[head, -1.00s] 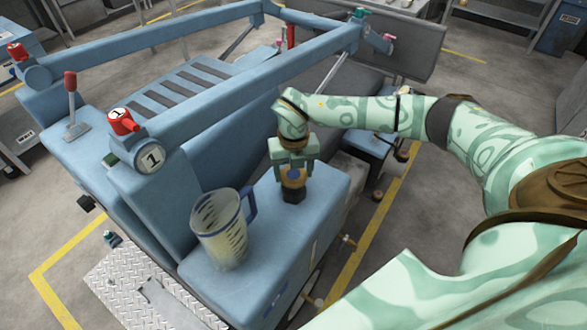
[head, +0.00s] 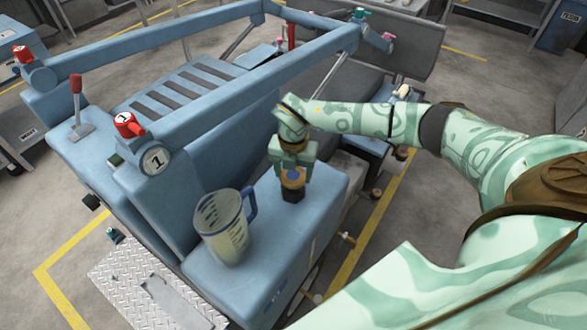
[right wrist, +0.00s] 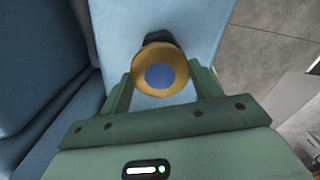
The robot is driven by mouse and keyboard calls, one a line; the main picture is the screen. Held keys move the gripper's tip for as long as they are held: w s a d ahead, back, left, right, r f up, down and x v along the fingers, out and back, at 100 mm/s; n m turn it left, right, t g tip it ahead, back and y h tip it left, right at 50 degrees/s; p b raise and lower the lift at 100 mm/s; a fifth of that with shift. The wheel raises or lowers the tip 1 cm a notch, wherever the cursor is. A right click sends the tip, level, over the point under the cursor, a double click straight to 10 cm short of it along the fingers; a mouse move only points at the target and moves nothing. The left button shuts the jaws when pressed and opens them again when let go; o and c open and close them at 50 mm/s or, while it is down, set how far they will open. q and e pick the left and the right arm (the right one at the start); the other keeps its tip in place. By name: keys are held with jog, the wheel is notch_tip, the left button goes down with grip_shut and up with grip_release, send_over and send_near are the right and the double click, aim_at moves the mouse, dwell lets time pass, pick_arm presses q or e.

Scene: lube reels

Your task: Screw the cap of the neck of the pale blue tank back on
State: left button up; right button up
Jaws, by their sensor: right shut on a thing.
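The pale blue tank (head: 318,212) fills the centre of the head view, with a short black neck (head: 292,195) on its top. A brass-coloured cap with a blue centre (right wrist: 160,77) sits at the neck. My right gripper (head: 293,175) reaches down from above and is shut on the cap. In the right wrist view, the two green fingers (right wrist: 160,92) stand on either side of the cap. The dark neck (right wrist: 158,39) shows just beyond it. I cannot tell how far the cap is threaded on. My left gripper is not in view.
A clear measuring jug (head: 223,228) with a blue handle stands on the tank top, left of the neck. A blue frame with a round "1" tag (head: 156,159) and red caps (head: 128,124) rises behind. A metal tread plate (head: 150,285) lies at front left.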

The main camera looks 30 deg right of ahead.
jog(key=shift+r+m+p, duration=0.2)
jog(key=shift+m+p, duration=0.4)
jog(key=shift+m, duration=0.2)
jog(key=m+p, duration=0.1)
jog(key=m, duration=0.1)
jog(key=shift+m, duration=0.3)
jog(key=shift+f+m, duration=0.2)
jog(key=shift+m, duration=0.2)
jog(key=shift+r+m+p, duration=0.15)
jog(key=shift+m+p, duration=0.55)
jog(key=shift+m, duration=0.2)
jog(key=shift+m+p, duration=0.55)
jog(key=shift+m, duration=1.15)
